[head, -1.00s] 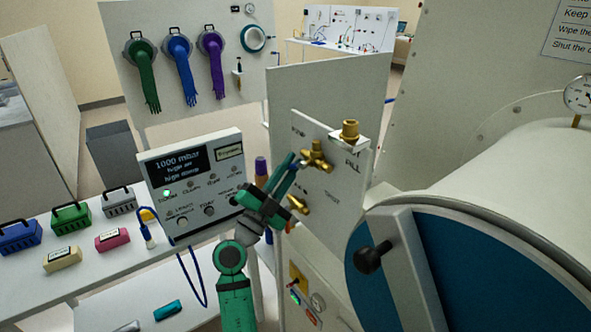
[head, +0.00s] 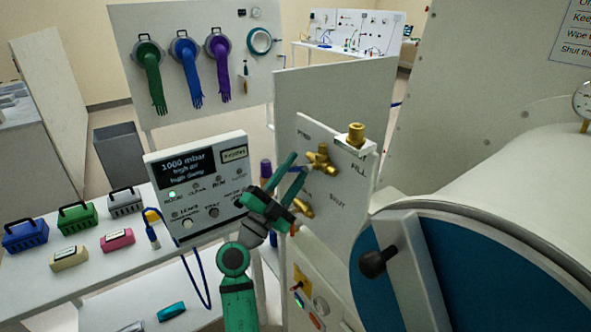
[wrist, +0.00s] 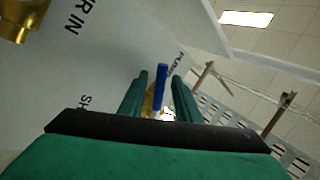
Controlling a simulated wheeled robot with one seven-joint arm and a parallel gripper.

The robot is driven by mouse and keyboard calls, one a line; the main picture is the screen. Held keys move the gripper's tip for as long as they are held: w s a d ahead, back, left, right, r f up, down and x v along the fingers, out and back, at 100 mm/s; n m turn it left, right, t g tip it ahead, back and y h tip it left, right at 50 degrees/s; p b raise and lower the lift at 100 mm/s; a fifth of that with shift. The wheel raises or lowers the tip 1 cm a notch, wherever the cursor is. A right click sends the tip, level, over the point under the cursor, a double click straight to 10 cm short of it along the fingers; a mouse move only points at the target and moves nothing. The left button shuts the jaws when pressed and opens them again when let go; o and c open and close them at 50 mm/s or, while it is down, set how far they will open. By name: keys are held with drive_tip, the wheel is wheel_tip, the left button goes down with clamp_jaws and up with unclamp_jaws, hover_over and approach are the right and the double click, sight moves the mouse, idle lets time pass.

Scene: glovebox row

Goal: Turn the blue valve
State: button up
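The blue valve's lever (wrist: 160,75) stands between my two green fingers in the wrist view, with brass and white parts behind its base. In the head view its blue handle (head: 299,177) is partly covered by my fingers, beside the brass valve body (head: 322,158) on the pale panel. My gripper (wrist: 161,82) is open, with a finger on each side of the lever and gaps showing. It also shows in the head view (head: 294,168), reaching up to the valve from the lower left. Whether a finger touches the lever, I cannot tell.
A second brass fitting (head: 303,206) sits lower on the panel, near my wrist. A brass cap (head: 355,134) stands on a white bracket above. The control box (head: 200,185) is close on the left. The large blue round door (head: 462,270) is on the right.

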drive_tip(key=v, duration=1)
drive_tip(key=shift+s+a, duration=0.2)
drive_tip(key=shift+s, duration=0.05)
drive_tip(key=shift+f, duration=0.15)
drive_tip(key=shift+c, duration=0.6)
